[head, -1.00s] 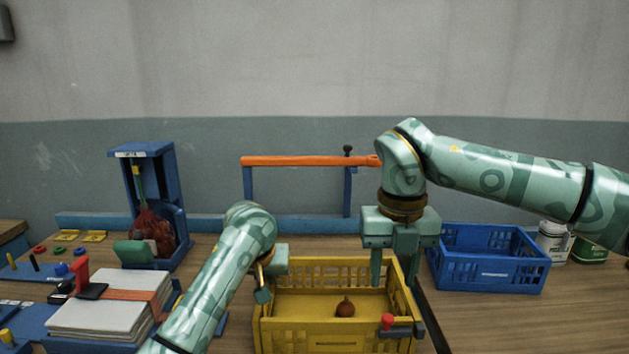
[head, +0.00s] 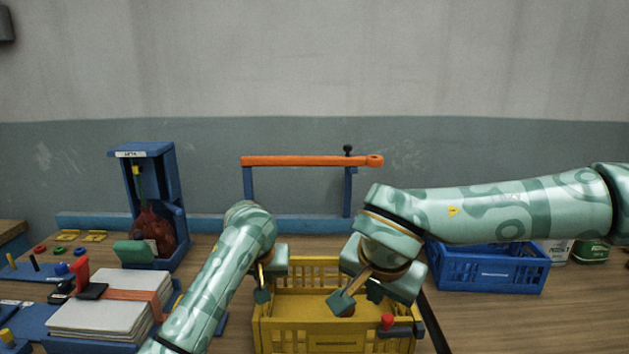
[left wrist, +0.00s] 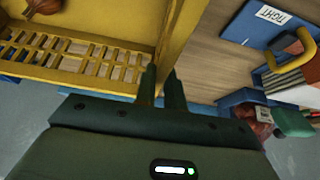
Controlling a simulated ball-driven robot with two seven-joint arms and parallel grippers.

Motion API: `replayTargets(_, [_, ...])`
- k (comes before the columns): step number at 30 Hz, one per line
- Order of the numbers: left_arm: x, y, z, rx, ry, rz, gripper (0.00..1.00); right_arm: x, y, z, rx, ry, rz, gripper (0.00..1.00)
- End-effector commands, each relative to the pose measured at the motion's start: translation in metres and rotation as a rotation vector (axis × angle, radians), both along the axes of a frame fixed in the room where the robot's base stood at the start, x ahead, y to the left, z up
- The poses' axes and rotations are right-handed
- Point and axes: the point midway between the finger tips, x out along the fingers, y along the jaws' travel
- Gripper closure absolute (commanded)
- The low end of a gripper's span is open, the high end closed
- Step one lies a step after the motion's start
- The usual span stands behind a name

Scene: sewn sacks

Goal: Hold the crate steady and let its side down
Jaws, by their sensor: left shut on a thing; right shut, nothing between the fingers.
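The yellow crate (head: 283,335) stands on the table with its near wall up; it also shows in the left wrist view (left wrist: 95,68). A red knob (head: 388,322) on a dark fitting is at its front right corner. My left gripper (head: 265,285) is shut on the crate's left wall; in the left wrist view its fingers (left wrist: 162,85) are on either side of the wall's edge. My right gripper (head: 340,303) is shut and empty, tilted over the crate's inside, left of the knob. A round brown onion (head: 348,310) in the crate is partly hidden behind it.
A blue crate (head: 487,277) stands to the right, partly behind my right arm. A blue stand with a red sack (head: 155,228) and a strapped stack of sheets (head: 100,310) are at left. An orange bar (head: 310,160) spans blue posts behind the crate.

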Motion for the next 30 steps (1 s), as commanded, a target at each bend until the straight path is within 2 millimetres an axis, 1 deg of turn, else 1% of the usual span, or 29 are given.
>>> replayTargets(1, [0.000, 0.000, 0.000, 0.000, 0.000, 0.000, 1.00, -0.001, 0.004, -0.001, -0.045, -0.005, 0.124, 1.00])
replayTargets(3, [0.000, 0.000, 0.000, 0.000, 0.000, 0.000, 1.00, 0.000, 0.008, 0.000, -0.103, -0.014, 0.279, 1.00])
replayTargets(6, [0.000, 0.000, 0.000, 0.000, 0.000, 0.000, 1.00, 0.002, 0.011, 0.001, -0.163, -0.025, 0.426, 1.00])
replayTargets(9, [0.000, 0.000, 0.000, -0.001, 0.000, 0.000, 1.00, 0.003, 0.012, 0.001, -0.198, -0.027, 0.504, 1.00])
replayTargets(14, [0.000, 0.000, 0.000, -0.001, 0.000, 0.000, 1.00, 0.008, 0.013, -0.009, -0.213, -0.023, 0.534, 1.00])
replayTargets(17, [0.000, 0.000, 0.000, -0.001, 0.000, 0.000, 1.00, 0.014, 0.012, -0.021, -0.212, -0.023, 0.533, 1.00])
replayTargets(24, [0.000, -0.001, 0.000, -0.001, 0.000, 0.000, 1.00, 0.034, 0.012, -0.056, -0.210, -0.023, 0.530, 1.00])
replayTargets(30, [0.000, 0.000, 0.000, -0.001, 0.000, 0.000, 1.00, 0.046, 0.012, -0.078, -0.212, -0.024, 0.528, 1.00])
